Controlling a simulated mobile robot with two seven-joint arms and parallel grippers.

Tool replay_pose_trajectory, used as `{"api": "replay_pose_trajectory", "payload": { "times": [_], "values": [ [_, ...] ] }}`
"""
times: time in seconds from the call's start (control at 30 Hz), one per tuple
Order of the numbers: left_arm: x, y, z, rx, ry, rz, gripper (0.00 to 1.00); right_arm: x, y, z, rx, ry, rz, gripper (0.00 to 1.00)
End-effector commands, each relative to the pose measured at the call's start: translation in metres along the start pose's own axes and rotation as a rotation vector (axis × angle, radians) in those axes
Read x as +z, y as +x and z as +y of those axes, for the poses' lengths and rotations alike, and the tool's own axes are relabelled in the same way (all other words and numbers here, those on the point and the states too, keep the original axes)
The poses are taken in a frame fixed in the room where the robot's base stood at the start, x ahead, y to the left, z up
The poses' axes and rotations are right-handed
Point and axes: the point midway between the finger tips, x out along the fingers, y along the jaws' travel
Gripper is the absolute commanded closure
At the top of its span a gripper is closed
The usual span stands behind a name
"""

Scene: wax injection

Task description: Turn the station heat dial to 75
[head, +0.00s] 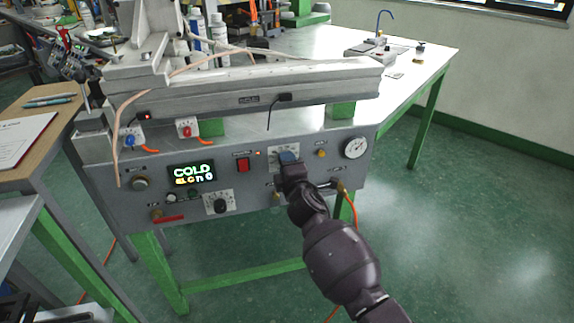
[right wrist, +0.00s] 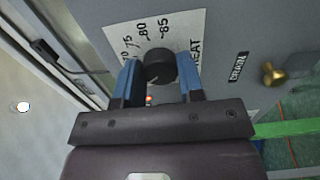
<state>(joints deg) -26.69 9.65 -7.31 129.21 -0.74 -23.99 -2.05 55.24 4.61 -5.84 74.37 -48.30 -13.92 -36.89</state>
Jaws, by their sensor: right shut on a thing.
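The station heat dial is a black round knob (right wrist: 160,66) on a white scale plate with the word HEAT, seen in the right wrist view. The marks 75, -80 and -85 show around it; part of the scale is hidden by my fingers. My right gripper (right wrist: 159,78) has its blue fingers on either side of the knob and is shut on it. In the head view, my right gripper (head: 289,160) covers the dial, and only the edges of its white plate (head: 275,151) show. I cannot make out the pointer. My left gripper is not in view.
The grey panel also carries a lit display (head: 192,173) reading COLD, a red switch (head: 243,164), a second black dial (head: 220,205), a pressure gauge (head: 355,147) and a red-handled valve (head: 167,216). A brass knob (right wrist: 273,74) sits right of the dial in the right wrist view.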

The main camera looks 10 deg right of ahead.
Motion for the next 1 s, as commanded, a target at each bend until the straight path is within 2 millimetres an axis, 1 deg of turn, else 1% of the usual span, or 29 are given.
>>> {"api": "replay_pose_trajectory", "payload": {
  "times": [0.03,0.37,0.8,1.0],
  "values": [
    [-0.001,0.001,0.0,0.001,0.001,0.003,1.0,-0.001,-0.001,-0.002,-0.003,0.047,0.001,0.88],
    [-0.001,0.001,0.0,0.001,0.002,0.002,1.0,-0.001,-0.001,-0.001,-0.002,0.359,0.0,0.88],
    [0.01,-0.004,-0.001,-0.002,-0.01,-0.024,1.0,-0.002,0.0,0.001,0.0,0.776,0.001,0.88],
    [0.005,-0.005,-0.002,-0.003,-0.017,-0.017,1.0,-0.001,0.0,0.001,0.0,0.964,0.001,0.88]
  ]
}}
